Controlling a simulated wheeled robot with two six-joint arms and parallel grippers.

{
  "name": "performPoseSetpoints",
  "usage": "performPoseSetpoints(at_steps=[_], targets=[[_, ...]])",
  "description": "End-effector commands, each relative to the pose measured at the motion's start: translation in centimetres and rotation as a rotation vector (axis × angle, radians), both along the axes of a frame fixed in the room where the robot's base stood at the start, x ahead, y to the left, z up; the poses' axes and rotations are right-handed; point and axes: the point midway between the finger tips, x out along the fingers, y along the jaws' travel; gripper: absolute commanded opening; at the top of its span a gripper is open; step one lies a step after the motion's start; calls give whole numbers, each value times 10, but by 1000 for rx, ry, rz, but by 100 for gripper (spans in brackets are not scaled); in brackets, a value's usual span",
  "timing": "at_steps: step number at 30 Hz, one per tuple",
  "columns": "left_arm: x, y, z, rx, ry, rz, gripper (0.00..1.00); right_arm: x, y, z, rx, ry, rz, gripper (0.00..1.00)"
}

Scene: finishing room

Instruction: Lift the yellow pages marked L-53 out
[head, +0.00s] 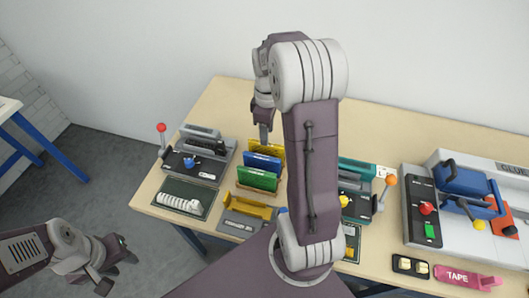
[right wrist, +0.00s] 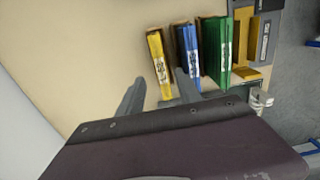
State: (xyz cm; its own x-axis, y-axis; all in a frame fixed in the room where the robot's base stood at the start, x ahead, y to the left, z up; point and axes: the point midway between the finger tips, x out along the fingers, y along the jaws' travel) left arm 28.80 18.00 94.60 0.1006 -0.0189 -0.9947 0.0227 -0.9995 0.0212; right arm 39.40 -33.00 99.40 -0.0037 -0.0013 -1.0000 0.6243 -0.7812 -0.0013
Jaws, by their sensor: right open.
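The yellow pages (head: 272,148) stand on edge at the back of a short row, with the blue pages (head: 264,162) and green pages (head: 258,179) in front. In the right wrist view the yellow pages (right wrist: 159,60) carry a white label too small to read. My right gripper (head: 264,132) is open just behind and above the yellow pages. In the right wrist view its fingertips (right wrist: 156,84) are apart, and the yellow pages show beyond the gap between them. My left gripper (head: 118,265) hangs at the lower left, away from the table; its jaws are unclear.
A grey machine with a red-knobbed lever (head: 161,128) stands left of the row. A teal machine (head: 355,168) is partly hidden behind my right arm. A glue machine (head: 465,185) and pink tape (head: 468,277) lie at the right. The table behind the pages is bare.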

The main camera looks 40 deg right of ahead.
Motion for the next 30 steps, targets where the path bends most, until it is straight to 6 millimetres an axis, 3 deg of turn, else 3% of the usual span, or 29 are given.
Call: performPoseSetpoints(at_steps=[7, 15, 22, 27, 30], targets=[[0, 0, -1, 0, 0, 0, 36, -1, 1, -16, 0, 1, 0, 42], [0, 0, -4, 0, 0, 0, 36, -1, 4, -59, 1, 1, 1, 42], [0, 0, -4, 0, 0, 0, 36, -1, 4, -61, 0, -1, 0, 42], [0, 0, -4, 0, 0, 0, 36, -1, 4, -61, 0, -1, 0, 0], [0, 0, -4, 0, 0, 0, 36, -1, 4, -61, 0, -1, 0, 0]])
